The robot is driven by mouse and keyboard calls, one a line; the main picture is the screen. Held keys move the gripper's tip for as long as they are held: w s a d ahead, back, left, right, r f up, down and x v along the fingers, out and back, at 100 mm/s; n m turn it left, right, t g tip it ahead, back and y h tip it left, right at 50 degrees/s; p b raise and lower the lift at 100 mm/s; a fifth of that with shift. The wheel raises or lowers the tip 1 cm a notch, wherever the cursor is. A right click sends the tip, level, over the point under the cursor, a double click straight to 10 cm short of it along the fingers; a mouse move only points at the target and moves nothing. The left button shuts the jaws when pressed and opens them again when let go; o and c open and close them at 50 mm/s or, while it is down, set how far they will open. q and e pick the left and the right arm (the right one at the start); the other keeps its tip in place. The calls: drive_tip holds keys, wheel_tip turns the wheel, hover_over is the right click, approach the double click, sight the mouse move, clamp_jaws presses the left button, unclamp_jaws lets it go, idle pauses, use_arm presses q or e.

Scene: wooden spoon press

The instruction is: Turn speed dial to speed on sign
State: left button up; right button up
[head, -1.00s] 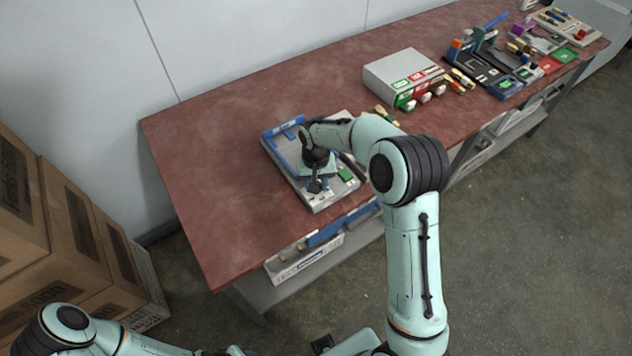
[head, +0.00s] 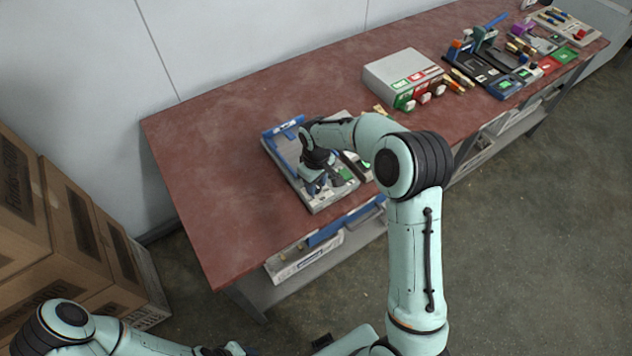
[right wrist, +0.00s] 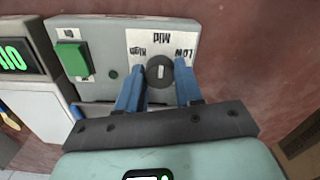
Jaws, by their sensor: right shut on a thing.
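The speed dial (right wrist: 160,71) is a round dark knob on a grey control panel (right wrist: 100,30). Low, Mid and High labels around it appear upside down in the right wrist view. Its pale pointer line stands about vertical, in line with Mid. My right gripper (right wrist: 157,74) has its blue fingers on either side of the dial and is shut on it. In the head view the right gripper (head: 316,184) is over the front of the machine (head: 322,208) and hides the dial. A black sign (right wrist: 12,58) with green characters is partly cut off. My left gripper is out of view.
A grey box (head: 400,72) and several fixtures stand farther right on the red-brown table (head: 215,180). The table's left part is clear.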

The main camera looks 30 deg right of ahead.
idle(0.5)
drive_tip(key=o, duration=1)
drive_tip(key=shift+o, duration=0.2)
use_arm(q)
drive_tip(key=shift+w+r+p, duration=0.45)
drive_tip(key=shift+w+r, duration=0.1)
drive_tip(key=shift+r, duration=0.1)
use_arm(e)
wheel_tip(320, 180, up, 13)
drive_tip(key=shift+r, duration=0.2)
